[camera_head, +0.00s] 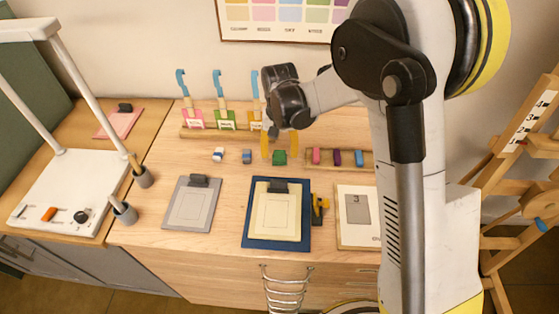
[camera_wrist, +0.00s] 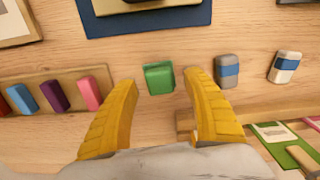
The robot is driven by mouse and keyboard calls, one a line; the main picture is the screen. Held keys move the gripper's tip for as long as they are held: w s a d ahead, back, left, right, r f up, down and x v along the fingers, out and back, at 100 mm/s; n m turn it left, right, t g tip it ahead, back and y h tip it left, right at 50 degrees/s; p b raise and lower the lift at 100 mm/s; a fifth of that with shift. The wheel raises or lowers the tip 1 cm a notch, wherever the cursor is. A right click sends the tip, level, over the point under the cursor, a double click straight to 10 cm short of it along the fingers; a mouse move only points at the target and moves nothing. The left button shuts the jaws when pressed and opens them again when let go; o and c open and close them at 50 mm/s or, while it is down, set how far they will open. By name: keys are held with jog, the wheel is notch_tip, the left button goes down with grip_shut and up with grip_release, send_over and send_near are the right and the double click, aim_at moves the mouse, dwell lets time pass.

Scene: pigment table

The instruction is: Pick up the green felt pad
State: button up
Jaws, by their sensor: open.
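The green felt pad (camera_head: 279,157) lies on the wooden table, in a row between the eraser-like blocks and the colored sticks. In the wrist view the green felt pad (camera_wrist: 159,78) shows as a small block between and just beyond the two yellow fingertips. My gripper (camera_head: 280,146) is above the table close to the pad. In the wrist view my gripper (camera_wrist: 163,80) is open and empty, with one finger on each side of the pad's line. The pad appears apart from both fingers.
A blue-grey block (camera_wrist: 228,70) and a white-blue block (camera_wrist: 285,66) lie to one side. A wooden rack (camera_head: 355,165) holds pink, purple and blue sticks on the other. A blue board (camera_head: 247,242) lies in front. A rack of labelled cards and brushes (camera_head: 190,132) stands behind.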

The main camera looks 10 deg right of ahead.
aim_at(283, 154)
jog(key=shift+f, duration=0.55)
jog(key=shift+r, duration=0.1)
jog(key=c, duration=1.1)
jog(key=shift+o, duration=0.2)
jog(key=shift+r, duration=0.55)
jog(key=r+p, duration=0.1)
jog(key=r, duration=0.1)
jog(key=d+r+p, duration=0.1)
jog(key=r, duration=0.1)
jog(key=shift+s, duration=0.1)
jog(key=d+r+p, duration=0.1)
jog(key=d+r, duration=0.2)
jog(key=d, duration=0.2)
jog(key=s+d+r+p, duration=0.1)
jog(key=d+r+p, duration=0.1)
jog(key=d, duration=0.3)
jog(key=shift+s+d+r, duration=0.2)
jog(key=shift+d+r, duration=0.15)
jog(key=shift+r, duration=0.1)
